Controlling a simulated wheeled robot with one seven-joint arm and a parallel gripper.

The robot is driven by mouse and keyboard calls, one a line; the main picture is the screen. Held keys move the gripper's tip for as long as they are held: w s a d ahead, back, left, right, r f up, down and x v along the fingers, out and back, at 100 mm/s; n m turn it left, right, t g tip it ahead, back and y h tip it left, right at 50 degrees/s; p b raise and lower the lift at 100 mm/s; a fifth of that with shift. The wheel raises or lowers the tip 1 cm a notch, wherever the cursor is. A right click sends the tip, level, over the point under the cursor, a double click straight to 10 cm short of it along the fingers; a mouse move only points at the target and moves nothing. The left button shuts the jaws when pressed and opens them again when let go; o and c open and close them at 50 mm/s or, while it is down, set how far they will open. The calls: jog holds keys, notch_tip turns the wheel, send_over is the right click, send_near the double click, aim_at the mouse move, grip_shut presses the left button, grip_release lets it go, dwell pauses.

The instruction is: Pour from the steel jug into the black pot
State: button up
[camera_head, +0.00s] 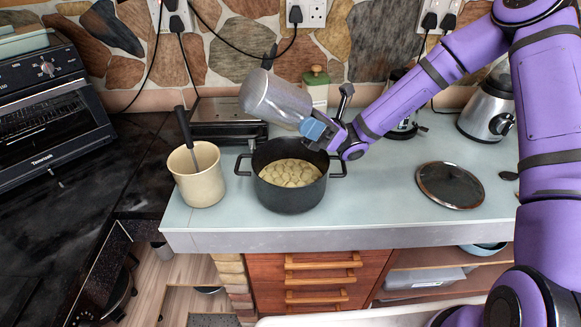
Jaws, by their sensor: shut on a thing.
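The steel jug (274,98) is tilted well over, above the back left of the black pot (289,196). Its upper end points up and left, and its lower end is down toward my gripper. My gripper (318,131) has blue fingers and is shut on the jug at its lower right end, above the pot's back rim. The jug's mouth is hard to make out, and no stream shows. The pot stands upright on the counter with its two side handles out. Pale round pieces (290,173) lie inside it.
A cream crock (195,174) with a dark-handled utensil stands left of the pot. A dark round lid (450,185) lies to the right. A steel appliance (222,118) stands behind, and a blender-like appliance (487,107) at far right. The pale counter (382,205) is clear between pot and lid.

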jog(key=s+a+f+t+h, duration=0.2)
jog(key=a+f+t+h, duration=0.1)
jog(key=f+h, duration=0.5)
jog(key=s+a+r+t+h+b, duration=0.3)
jog(key=a+t+h, duration=0.4)
jog(key=h, duration=0.7)
jog(key=shift+s+a+t+h+b, duration=0.3)
jog(key=shift+s+a+t, duration=0.15)
jog(key=shift+a, duration=0.65)
dwell(0.9)
dwell(0.4)
